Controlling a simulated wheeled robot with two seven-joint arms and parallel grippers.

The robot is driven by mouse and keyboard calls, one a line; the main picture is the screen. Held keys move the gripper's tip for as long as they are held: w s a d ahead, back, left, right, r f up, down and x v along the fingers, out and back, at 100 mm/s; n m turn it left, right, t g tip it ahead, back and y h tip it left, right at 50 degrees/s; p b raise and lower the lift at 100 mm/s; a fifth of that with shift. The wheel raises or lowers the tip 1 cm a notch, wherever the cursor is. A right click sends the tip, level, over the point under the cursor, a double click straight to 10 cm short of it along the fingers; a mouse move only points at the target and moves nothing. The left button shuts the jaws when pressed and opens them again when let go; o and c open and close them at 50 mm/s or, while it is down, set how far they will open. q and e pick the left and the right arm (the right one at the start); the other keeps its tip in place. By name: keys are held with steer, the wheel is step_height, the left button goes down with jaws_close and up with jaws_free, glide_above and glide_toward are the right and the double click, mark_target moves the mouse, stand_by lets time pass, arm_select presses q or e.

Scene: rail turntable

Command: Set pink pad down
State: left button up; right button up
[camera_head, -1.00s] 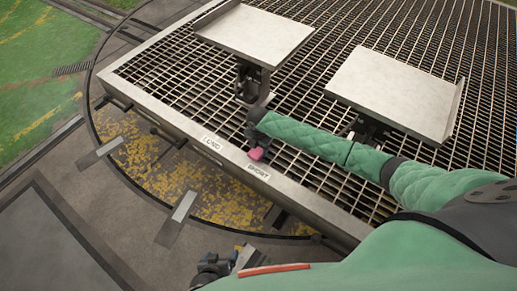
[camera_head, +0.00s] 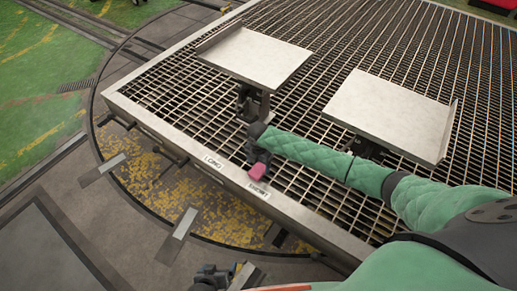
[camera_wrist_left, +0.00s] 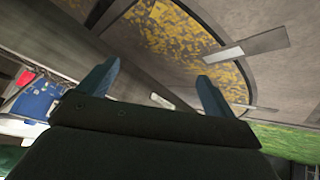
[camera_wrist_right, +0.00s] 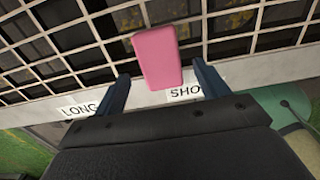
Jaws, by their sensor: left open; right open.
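The pink pad (camera_head: 257,171) is a small block at the front rim of the metal grating, by the SHORT label (camera_head: 258,190). In the right wrist view the pink pad (camera_wrist_right: 158,57) lies between and just beyond the fingertips, over the grating's edge bars. My right gripper (camera_head: 257,158) is open around it, with a gap visible on the left side. Whether the pad rests fully on the metal is hard to tell. My left gripper (camera_head: 210,277) is low in the head view; its fingers (camera_wrist_left: 155,85) are open and empty.
The LONG label (camera_head: 213,162) is left of the SHORT label on the rim. Two flat metal plates on posts, a left one (camera_head: 255,52) and a right one (camera_head: 390,112), stand above the grating (camera_head: 190,90). A yellow-flecked pit (camera_head: 150,185) curves along the rim.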

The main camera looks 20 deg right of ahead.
mark_target(259, 169)
step_height(259, 169, up, 9)
steer(key=p, duration=0.8)
steer(key=s+a+r+m+t+y, duration=0.1)
steer(key=s+a+r+m+y, duration=0.15)
steer(key=s+a+m, duration=1.15)
arm_select(q)
steer(key=s+a+r+g, duration=0.1)
steer(key=a+r, duration=0.1)
steer(key=r, duration=1.1)
steer(key=s+a+r+g+y, duration=0.1)
steer(key=a+r+g, duration=0.1)
steer(key=r, duration=1.2)
steer(key=shift+r, duration=0.3)
arm_select(e)
steer(key=s+d+r+m+t, duration=0.1)
steer(key=s+r+m, duration=0.3)
steer(key=s, duration=0.7)
steer(key=s+d+r+m+t, duration=0.1)
steer(key=s+d+r+m, duration=0.2)
steer(key=s, duration=0.8)
steer(key=shift+s+r+m, duration=0.15)
steer(key=shift+r+m, duration=0.45)
steer(key=shift+m, duration=0.4)
steer(key=shift+y, duration=0.25)
